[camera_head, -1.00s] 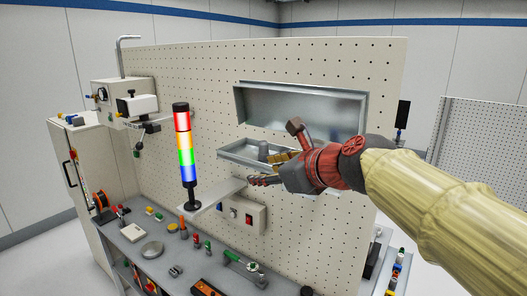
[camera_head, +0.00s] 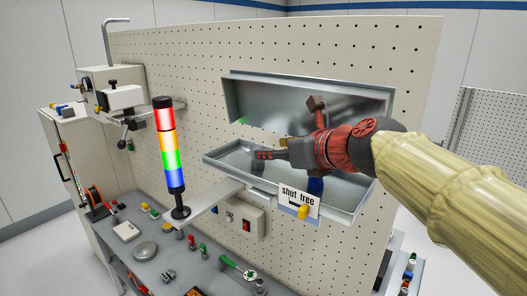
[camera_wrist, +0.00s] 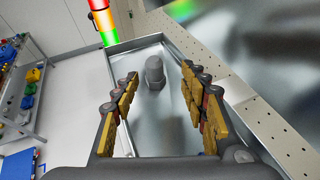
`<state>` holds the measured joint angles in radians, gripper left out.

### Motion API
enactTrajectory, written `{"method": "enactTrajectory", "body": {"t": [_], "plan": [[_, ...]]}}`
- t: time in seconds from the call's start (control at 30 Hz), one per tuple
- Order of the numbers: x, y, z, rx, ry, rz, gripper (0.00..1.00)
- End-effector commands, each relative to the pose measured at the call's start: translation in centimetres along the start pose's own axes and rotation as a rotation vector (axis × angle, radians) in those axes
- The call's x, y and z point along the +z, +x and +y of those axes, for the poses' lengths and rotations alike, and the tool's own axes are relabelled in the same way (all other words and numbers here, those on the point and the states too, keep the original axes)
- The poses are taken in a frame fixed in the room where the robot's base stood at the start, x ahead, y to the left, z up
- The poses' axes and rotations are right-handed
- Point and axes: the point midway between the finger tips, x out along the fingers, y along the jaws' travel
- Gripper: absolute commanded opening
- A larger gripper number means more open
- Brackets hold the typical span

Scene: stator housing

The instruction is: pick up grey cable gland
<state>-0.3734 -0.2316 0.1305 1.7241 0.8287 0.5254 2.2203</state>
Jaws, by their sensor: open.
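The grey cable gland (camera_wrist: 155,72) stands upright in a shiny metal tray (camera_wrist: 150,140), toward the tray's far end in the wrist view. In the head view the gland (camera_head: 258,161) shows in the left part of the tray (camera_head: 228,158), partly hidden by my gripper. My gripper (camera_wrist: 158,84) is open and empty, with its yellow-padded fingers on either side of the gland in the wrist view. In the head view my gripper (camera_head: 262,155) reaches in over the tray from the right. I cannot tell whether a finger touches the gland.
A lit signal tower (camera_head: 168,150) stands left on a small shelf (camera_head: 212,201). A "shut tree" sign (camera_head: 298,199) hangs at the tray front. A bench (camera_head: 150,228) with small parts lies below.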

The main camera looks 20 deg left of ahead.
Motion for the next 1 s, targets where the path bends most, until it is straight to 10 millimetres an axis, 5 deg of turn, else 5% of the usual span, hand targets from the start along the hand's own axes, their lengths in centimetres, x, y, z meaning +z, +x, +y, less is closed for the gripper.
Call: {"method": "enactTrajectory", "body": {"t": [0.7, 1.0], "plan": [[-0.1, 7.4, 0.7, 0.002, -0.001, 0.0, 0.44], [-0.1, 7.6, 0.7, 0.0, -0.001, -0.001, 0.4]]}}
